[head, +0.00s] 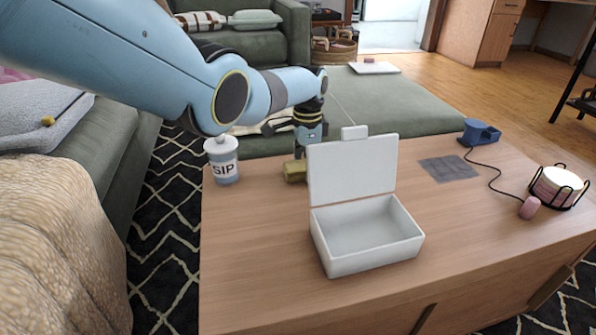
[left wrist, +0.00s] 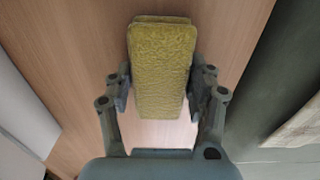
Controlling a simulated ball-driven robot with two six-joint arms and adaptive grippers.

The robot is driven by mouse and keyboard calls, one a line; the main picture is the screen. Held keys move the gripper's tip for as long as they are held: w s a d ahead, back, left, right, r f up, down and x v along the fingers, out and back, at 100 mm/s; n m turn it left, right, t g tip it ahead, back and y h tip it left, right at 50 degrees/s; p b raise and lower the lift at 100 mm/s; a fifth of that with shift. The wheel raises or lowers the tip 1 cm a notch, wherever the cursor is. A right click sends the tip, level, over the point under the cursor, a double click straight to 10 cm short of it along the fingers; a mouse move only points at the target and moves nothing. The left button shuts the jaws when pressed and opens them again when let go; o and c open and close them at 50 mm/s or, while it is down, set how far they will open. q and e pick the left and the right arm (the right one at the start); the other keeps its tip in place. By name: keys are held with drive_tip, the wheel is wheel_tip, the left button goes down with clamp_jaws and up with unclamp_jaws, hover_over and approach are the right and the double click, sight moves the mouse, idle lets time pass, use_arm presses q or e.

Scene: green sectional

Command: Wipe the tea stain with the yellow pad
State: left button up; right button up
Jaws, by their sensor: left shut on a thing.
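The yellow pad (head: 295,171) is on or just above the wooden table, behind the open white box and partly hidden by its lid. My left gripper (head: 302,153) comes down on it from above and is shut on it. In the left wrist view the yellow pad (left wrist: 162,70) sits between the two fingers of the left gripper (left wrist: 162,90). I cannot tell whether the pad touches the table. No tea stain can be made out in either view. My right gripper is not in view.
The open white box (head: 375,262) stands at the table's (head: 260,290) middle. A SIP cup (head: 222,162) is left of the pad. A grey mat (head: 449,168), a blue holder (head: 480,132), a corded pink object (head: 529,207) and a wire rack (head: 560,186) are at the right.

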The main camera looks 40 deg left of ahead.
use_arm(q)
drive_tip(key=shift+w+d+f, duration=0.1)
drive_tip(key=shift+w+d, duration=0.15)
drive_tip(key=shift+d, duration=0.05)
drive_tip(key=shift+w+d+b, duration=0.85)
drive_tip(key=shift+w+b, duration=0.15)
drive_tip(key=shift+w+d+b, duration=0.3)
drive_tip(key=shift+w, duration=0.15)
drive_tip(key=shift+w+d+f+b, duration=0.2)
drive_tip(key=shift+w+d+b, duration=0.55)
drive_tip(key=shift+b, duration=0.2)
drive_tip(key=shift+w+d+r+b, duration=0.15)
drive_tip(key=shift+w+d+b, duration=0.25)
drive_tip(key=shift+w+b, duration=0.15)
drive_tip(key=shift+w+d+b, duration=0.75)
drive_tip(key=shift+w+b, duration=0.1)
drive_tip(key=shift+b, duration=0.1)
drive_tip(key=shift+w+d, duration=0.25)
drive_tip(key=shift+w, duration=0.05)
drive_tip(key=shift+r, duration=0.2)
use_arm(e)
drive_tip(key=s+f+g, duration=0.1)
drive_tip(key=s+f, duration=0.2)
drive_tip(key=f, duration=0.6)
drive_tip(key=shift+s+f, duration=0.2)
use_arm(q)
drive_tip(key=shift+r, duration=0.1)
